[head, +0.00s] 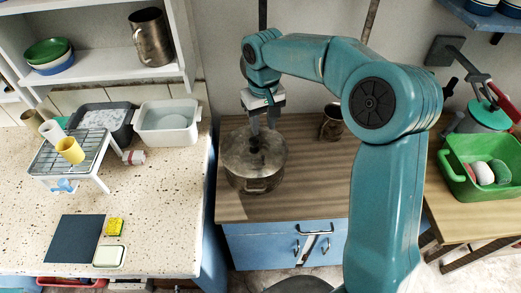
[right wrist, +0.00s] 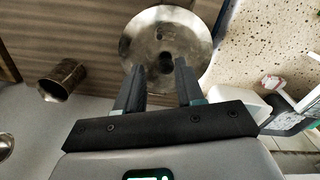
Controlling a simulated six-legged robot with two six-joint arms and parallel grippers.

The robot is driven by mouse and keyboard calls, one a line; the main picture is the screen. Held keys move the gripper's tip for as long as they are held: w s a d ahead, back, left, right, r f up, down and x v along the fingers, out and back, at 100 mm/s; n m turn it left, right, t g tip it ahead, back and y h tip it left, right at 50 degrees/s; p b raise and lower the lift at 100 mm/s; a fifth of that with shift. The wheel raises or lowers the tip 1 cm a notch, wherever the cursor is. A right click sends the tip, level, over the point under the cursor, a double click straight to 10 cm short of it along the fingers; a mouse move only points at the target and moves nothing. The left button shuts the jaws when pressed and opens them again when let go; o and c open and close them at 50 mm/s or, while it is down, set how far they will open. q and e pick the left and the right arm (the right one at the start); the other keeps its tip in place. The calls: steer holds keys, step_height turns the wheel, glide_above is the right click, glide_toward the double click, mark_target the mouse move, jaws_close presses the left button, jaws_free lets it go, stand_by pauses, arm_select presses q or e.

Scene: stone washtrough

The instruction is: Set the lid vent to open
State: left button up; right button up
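A metal pot with a domed lid (head: 254,158) stands on the wooden counter in the head view. The lid also shows in the right wrist view (right wrist: 150,32), with a dark knob (right wrist: 166,61) at its middle. My right gripper (head: 264,124) is above the lid, pointing down. In the right wrist view its two fingers (right wrist: 158,66) are spread apart, with the knob near and beyond the tips. I cannot tell whether they touch it. The vent and its setting are too small or hidden to make out. My left gripper is not in view.
A metal mug (head: 332,122) stands on the counter right of the pot. A speckled worktop (head: 150,215) with a wire rack (head: 72,152) and a white basin (head: 168,122) lies to the left. A green crate (head: 470,182) is at the right. Bare counter lies in front of the mug.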

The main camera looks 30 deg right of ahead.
mark_target(264, 156)
step_height(264, 156, down, 12)
steer(key=shift+s+p, duration=0.15)
steer(key=shift+p, duration=0.7)
steer(key=shift+d+f, duration=0.1)
steer(key=shift+f, duration=0.35)
steer(key=shift+r, duration=0.1)
steer(key=shift+c, duration=1.2)
jaws_close()
